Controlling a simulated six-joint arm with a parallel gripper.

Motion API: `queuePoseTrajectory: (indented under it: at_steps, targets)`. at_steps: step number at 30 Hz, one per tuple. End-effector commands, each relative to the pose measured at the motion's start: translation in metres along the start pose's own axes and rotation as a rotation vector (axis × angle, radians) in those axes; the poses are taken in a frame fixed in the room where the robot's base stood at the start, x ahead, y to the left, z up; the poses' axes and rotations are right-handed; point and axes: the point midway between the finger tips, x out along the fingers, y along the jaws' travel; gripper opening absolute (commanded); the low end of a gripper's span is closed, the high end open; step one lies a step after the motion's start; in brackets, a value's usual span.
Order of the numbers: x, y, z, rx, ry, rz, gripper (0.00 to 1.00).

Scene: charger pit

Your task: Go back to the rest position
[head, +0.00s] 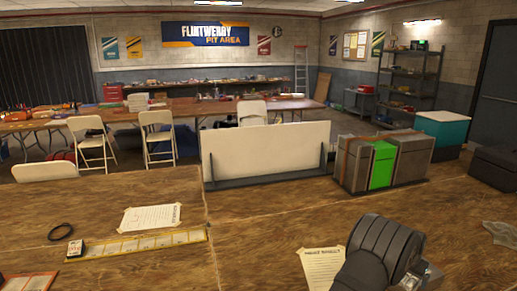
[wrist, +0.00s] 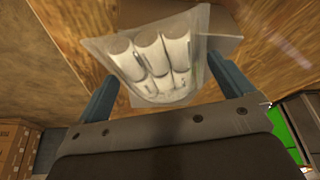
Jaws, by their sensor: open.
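My gripper (wrist: 165,76) shows in the wrist view with its two blue-grey fingers spread apart. Nothing is clasped between them. Beyond the fingertips is a clear plastic pack (wrist: 150,58) with several white cylinders inside, on a wooden surface. I cannot tell how far the fingers are from it. In the head view a dark part of my arm stands at the lower right. The fingers do not show there.
A box set with a green middle (head: 382,165) stands at the back right of the wooden table. A white board (head: 266,150) stands upright beside it. Paper sheets (head: 150,217), a yellow ruler (head: 135,246) and a black ring (head: 60,232) lie at left. A clear item (head: 500,232) lies far right.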

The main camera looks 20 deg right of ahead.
Motion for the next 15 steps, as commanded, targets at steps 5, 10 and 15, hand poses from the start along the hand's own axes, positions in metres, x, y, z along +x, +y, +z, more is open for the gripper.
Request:
queuePoseTrajectory:
  at_steps: [5,10,15]
  targets:
    - [-0.024,0.0,-0.01,0.0,0.003,0.0,0.98]
    - [-0.03,0.0,-0.012,0.0,0.0,0.0,0.98]
    - [-0.031,0.0,-0.012,0.0,0.0,0.0,0.98]
